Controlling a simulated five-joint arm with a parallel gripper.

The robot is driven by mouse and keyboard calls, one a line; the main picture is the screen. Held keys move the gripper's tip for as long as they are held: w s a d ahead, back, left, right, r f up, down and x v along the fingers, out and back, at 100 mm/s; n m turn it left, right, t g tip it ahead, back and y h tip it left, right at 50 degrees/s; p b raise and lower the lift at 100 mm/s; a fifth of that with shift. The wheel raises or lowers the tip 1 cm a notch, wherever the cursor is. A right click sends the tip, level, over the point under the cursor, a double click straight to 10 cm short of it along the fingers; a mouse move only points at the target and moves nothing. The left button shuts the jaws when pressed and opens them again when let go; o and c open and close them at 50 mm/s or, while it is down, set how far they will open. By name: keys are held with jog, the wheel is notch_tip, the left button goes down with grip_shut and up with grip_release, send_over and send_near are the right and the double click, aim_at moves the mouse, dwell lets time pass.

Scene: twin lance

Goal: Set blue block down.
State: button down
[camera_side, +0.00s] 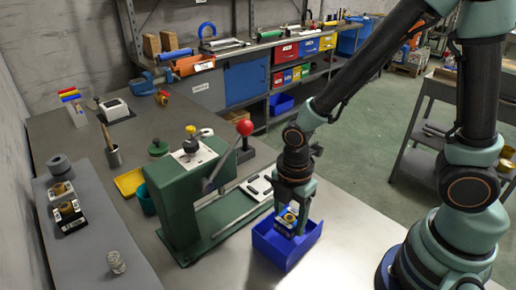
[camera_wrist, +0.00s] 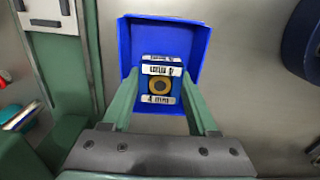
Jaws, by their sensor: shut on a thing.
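The blue block (camera_wrist: 160,86), with white-and-black labels and a gold ring on its face, is between the two green fingers of my gripper (camera_wrist: 161,78). In the side view my gripper (camera_side: 292,208) points down, shut on the block (camera_side: 287,222). The block is over the open blue bin (camera_side: 272,249), at or just inside its mouth. The bin's walls surround the block in the wrist view (camera_wrist: 203,50). I cannot tell whether the block touches the bin's floor, as the fingers and front walls hide its underside.
A green press (camera_side: 185,205) with a red-knobbed lever (camera_side: 245,128) stands left of the bin. A white device (camera_side: 257,187) lies behind the bin. A grey shelf (camera_side: 95,250) with several small parts is at far left. Bare metal bench (camera_side: 350,245) lies right of the bin.

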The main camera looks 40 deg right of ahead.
aim_at(288, 229)
jog(key=shift+f, duration=1.85)
jog(key=shift+f, duration=0.15)
jog(key=shift+c, duration=2.2)
grip_release()
notch_tip(288, 229, up, 12)
jog(key=shift+r, duration=0.15)
jog(key=d+r+m+t, duration=0.2)
jog(key=d+r+m, duration=0.3)
jog(key=m, duration=0.4)
jog(key=w+d+r+m+t, duration=0.1)
jog(key=d+r+m+t, duration=0.2)
jog(key=m, duration=0.6)
jog(key=shift+w+d+r+m+t, duration=0.15)
jog(key=shift+d+r+m+t, duration=0.15)
jog(key=shift+d+r, duration=1.1)
